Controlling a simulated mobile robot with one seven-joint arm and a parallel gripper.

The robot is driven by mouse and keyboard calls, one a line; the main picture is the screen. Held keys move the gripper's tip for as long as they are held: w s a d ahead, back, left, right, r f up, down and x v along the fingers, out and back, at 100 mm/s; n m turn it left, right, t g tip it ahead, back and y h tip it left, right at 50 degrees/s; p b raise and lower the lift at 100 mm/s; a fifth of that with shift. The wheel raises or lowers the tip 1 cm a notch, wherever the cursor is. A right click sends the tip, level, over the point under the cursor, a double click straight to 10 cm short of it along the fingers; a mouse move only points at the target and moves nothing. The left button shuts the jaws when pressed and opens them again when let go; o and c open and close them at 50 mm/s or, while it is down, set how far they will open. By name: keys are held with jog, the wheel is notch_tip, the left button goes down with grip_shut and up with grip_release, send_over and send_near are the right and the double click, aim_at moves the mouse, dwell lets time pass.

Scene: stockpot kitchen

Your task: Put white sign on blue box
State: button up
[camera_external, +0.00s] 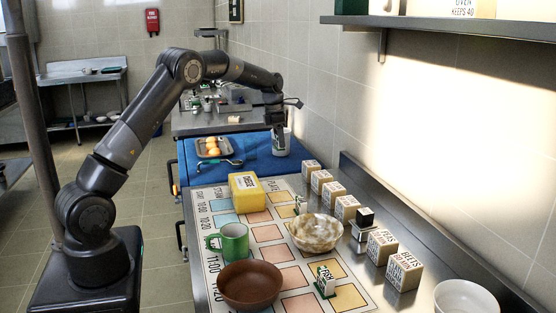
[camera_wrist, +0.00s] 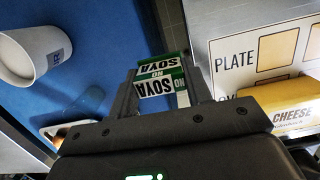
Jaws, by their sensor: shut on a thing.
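My gripper (camera_wrist: 160,82) is shut on a white sign (camera_wrist: 156,88) with green edges and dark lettering reading "NO SOYA". The sign sits between the two fingers. In the external view my gripper (camera_external: 279,122) hangs above the blue surface (camera_external: 250,160), near the wall; the held sign cannot be made out there. No separate blue box is clear; a pale blue square (camera_external: 221,204) shows on the printed chart (camera_external: 203,195). Another white sign (camera_external: 325,283), reading "FISH" on a green base, stands on the chart.
A white cup (camera_wrist: 30,52) stands on the blue surface near my gripper. A yellow cheese box (camera_external: 245,193), green mug (camera_external: 230,240), brown bowl (camera_external: 250,285) and marbled bowl (camera_external: 317,233) stand on the chart. Lettered blocks (camera_external: 347,207) line the wall side.

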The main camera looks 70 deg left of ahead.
jog(key=shift+a+f, duration=0.15)
jog(key=shift+a, duration=0.3)
jog(key=a+f, duration=0.2)
jog(key=a, duration=0.1)
jog(key=s+a+f, duration=0.1)
jog(key=a+f, duration=0.1)
jog(key=a, duration=0.2)
jog(key=a+f, duration=0.2)
jog(key=a, duration=0.2)
jog(key=shift+s+f, duration=0.35)
jog(key=shift+f, duration=2.05)
jog(key=o, duration=1)
jog(key=shift+f, duration=0.1)
jog(key=r, duration=0.4)
jog(key=s+r, duration=0.1)
jog(key=r, duration=0.7)
jog(key=shift+s, duration=0.4)
jog(key=shift+r, duration=0.1)
